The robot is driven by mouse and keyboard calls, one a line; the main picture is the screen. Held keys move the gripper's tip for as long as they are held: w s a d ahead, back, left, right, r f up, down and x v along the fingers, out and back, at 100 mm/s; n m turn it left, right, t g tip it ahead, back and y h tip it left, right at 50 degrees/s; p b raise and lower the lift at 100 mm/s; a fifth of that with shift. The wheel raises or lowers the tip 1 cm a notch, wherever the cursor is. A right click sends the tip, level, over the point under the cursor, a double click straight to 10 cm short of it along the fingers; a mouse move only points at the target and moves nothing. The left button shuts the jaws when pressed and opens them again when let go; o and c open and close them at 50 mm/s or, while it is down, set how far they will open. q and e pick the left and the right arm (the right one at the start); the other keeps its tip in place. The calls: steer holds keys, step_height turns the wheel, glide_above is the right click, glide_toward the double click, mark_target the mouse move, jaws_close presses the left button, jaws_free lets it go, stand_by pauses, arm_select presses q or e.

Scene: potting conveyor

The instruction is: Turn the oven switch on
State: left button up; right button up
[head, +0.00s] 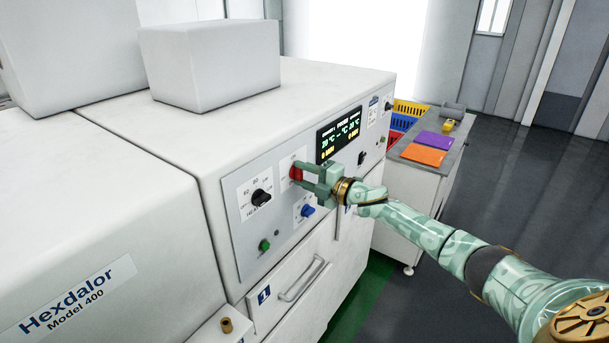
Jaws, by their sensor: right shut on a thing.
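The oven (170,125) is a large white machine with a grey control panel (245,228) on its front. A red rotary switch (295,173) sits on a white plate near the upper middle of the panel. My right gripper (303,174) reaches in from the right and is shut on the red switch, with its fingers partly covering it. A black knob (261,197) is to the left of the switch and a blue knob (307,210) is below it. A lit display (339,134) is to the upper right. My left gripper is not in view.
A green button (264,245) is low on the panel, above a drawer handle (304,279). Dark floor lies open at right.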

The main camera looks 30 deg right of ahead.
steer(key=shift+d, duration=0.1)
steer(key=o, duration=1)
steer(key=b+v, duration=0.1)
steer(key=v, duration=1.5)
steer(key=shift+s, duration=0.2)
steer(key=shift+d, duration=0.1)
